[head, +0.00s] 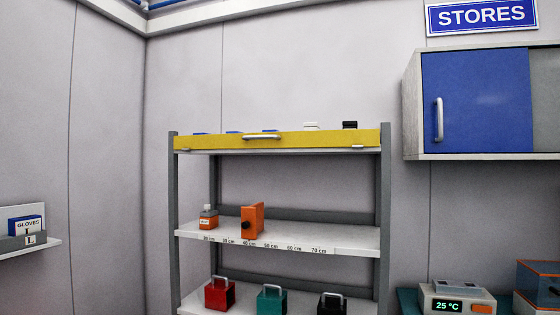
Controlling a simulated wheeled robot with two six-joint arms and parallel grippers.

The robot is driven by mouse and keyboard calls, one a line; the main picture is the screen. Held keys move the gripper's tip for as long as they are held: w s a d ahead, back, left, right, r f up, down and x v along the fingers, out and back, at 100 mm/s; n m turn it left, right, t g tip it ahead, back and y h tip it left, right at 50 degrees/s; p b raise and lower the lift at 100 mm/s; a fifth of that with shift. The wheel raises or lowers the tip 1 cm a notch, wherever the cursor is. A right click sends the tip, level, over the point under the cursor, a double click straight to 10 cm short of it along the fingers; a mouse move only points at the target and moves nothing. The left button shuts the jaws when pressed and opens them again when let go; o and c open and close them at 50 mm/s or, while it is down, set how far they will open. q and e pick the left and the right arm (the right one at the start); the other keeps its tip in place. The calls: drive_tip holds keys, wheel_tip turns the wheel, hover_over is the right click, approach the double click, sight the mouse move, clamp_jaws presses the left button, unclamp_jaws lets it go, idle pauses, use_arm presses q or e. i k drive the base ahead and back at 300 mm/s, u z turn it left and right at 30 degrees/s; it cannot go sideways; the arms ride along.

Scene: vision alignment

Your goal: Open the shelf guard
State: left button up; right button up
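The shelf guard (325,139) is a yellow panel across the front of the top shelf of a grey rack. It stands upright between the rack's two front posts. A pale bar handle (262,137) is fixed near its middle, and small light tabs sit at its lower edge on both sides. Tops of blue, white and black items show just above the guard; the rest of them is hidden behind it. Neither of my grippers is in view.
The middle shelf (352,239) holds an orange bottle (209,217) and an orange box (254,220). Red, teal and black weights stand on the lower shelf. A wall cabinet (480,100) hangs at right. A glove holder (27,230) is at left.

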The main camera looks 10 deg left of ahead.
sight(357, 138)
drive_tip(key=z, duration=0.1)
drive_tip(key=i, duration=1.7)
drive_tip(key=z, duration=0.05)
